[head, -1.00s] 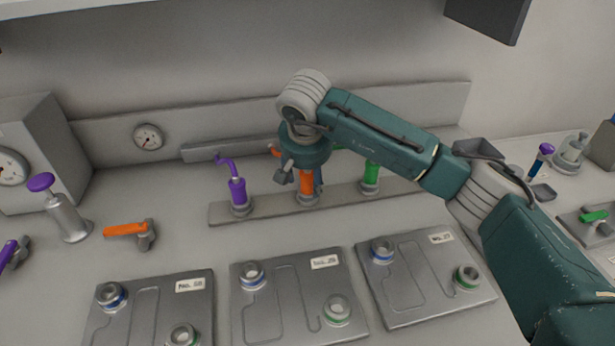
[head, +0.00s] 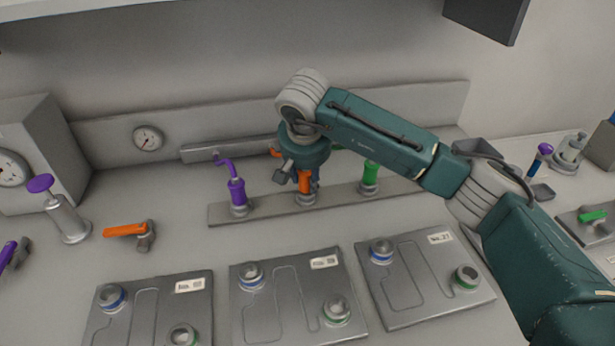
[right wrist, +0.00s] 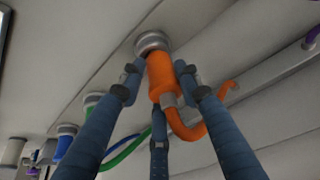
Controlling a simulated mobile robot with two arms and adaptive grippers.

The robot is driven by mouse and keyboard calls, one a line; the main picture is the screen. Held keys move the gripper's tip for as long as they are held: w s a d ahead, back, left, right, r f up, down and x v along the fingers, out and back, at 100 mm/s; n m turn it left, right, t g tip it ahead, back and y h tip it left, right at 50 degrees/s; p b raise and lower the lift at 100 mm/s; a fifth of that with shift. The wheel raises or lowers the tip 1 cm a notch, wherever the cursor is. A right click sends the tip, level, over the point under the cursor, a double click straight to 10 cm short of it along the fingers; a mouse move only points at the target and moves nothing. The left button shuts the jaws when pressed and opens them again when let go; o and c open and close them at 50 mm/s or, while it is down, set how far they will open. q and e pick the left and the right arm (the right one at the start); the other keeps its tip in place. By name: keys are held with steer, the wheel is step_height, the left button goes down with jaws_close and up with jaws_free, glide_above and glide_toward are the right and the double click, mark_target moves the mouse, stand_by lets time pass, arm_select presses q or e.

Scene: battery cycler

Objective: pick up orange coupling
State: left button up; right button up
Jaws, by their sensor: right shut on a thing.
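The orange coupling (head: 305,184) stands upright on a grey fitting in the rack strip at the back of the bench, between a purple coupling (head: 238,193) and a green coupling (head: 370,176). My right gripper (head: 304,178) reaches down over it, and the wrist hides its upper part. In the right wrist view the orange coupling (right wrist: 163,86) lies between the fingers of my right gripper (right wrist: 161,78), which is shut on it. Its lower end still meets the round grey fitting (right wrist: 152,42), and its curved orange hose shows beside a finger. My left gripper is not in view.
Three grey plates with ports lie in front, one of them the middle plate (head: 290,295). An orange-handled valve (head: 127,230) and a purple-topped plunger (head: 62,212) stand at left. The grey rack strip (head: 273,206) holds the couplings. A wall panel runs close behind.

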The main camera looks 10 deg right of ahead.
steer(key=r+p, duration=0.1)
steer(key=r, duration=0.2)
steer(key=shift+w+r, duration=0.1)
steer(key=shift+w, duration=0.1)
steer(key=shift+s+a+r, duration=0.2)
steer(key=shift+s, duration=0.1)
steer(key=s+a+b, duration=0.3)
steer(key=s+a, duration=0.1)
steer(key=s, duration=1.3)
steer(key=shift+a+f, duration=0.2)
steer(key=o, duration=0.4)
jaws_close()
steer(key=shift+r+p, duration=0.85)
steer(key=shift+r, duration=1.65)
